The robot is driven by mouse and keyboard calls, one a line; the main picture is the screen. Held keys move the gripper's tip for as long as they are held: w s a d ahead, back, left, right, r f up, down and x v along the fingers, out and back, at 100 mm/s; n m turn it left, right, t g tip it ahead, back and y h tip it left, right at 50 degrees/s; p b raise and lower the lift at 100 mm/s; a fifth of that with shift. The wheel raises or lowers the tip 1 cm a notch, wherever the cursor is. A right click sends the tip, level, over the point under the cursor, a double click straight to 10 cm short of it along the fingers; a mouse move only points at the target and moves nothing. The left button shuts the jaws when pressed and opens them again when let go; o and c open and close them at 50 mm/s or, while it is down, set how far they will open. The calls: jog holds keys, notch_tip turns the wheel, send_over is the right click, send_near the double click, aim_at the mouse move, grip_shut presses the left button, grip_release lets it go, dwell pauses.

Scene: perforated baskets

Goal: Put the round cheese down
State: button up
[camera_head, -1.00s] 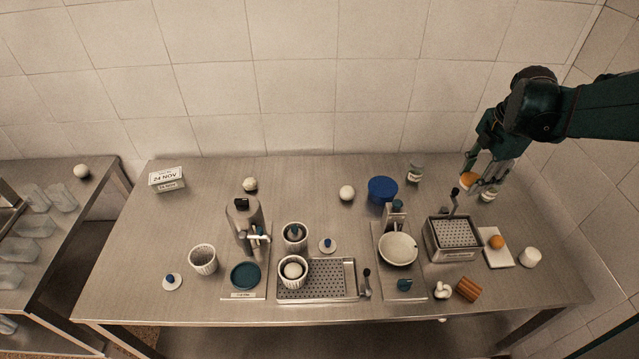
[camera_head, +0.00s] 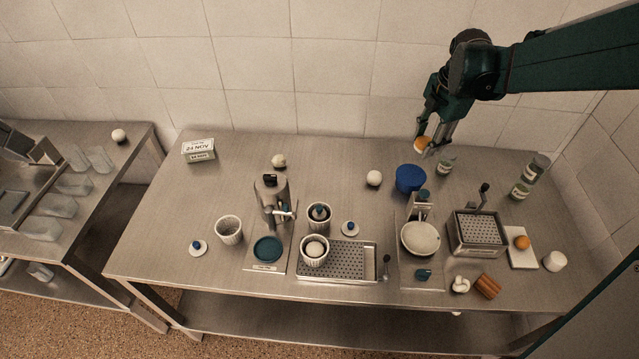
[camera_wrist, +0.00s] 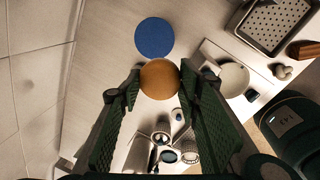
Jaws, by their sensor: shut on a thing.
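The round cheese, an orange-brown disc-like piece (camera_head: 422,144), is between the fingers of my gripper (camera_head: 427,148). My gripper is shut on it and holds it up near the back of the table, by the blue round container (camera_head: 410,179). In the wrist view the round cheese (camera_wrist: 160,79) sits between the two green-padded fingertips (camera_wrist: 160,82). The height above the table is hard to judge.
A jar (camera_head: 447,164) stands right of the blue container, and a white ball (camera_head: 374,178) left of it. A basket box with a lever (camera_head: 478,232) and a white board (camera_head: 521,249) with an orange ball stand at right. The back left tabletop (camera_head: 235,163) is fairly clear.

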jog(key=w+a+n, duration=0.1)
jog(key=w+a, duration=0.1)
jog(key=a, duration=0.7)
jog(key=w+a+n, duration=0.1)
jog(key=w+a, duration=0.1)
jog(key=a, duration=0.6)
jog(key=n+p, duration=0.1)
jog(key=n, duration=0.1)
send_over(319, 183)
notch_tip(319, 183, down, 12)
jog(key=shift+s+d+f, duration=0.15)
jog(key=shift+s+d, duration=0.05)
jog(key=shift+s, duration=0.05)
jog(key=shift+f, duration=3.1)
jog(key=shift+f, duration=0.15)
jog(key=shift+f, duration=1.7)
jog(key=shift+f+b, duration=0.2)
jog(key=shift+b, duration=0.15)
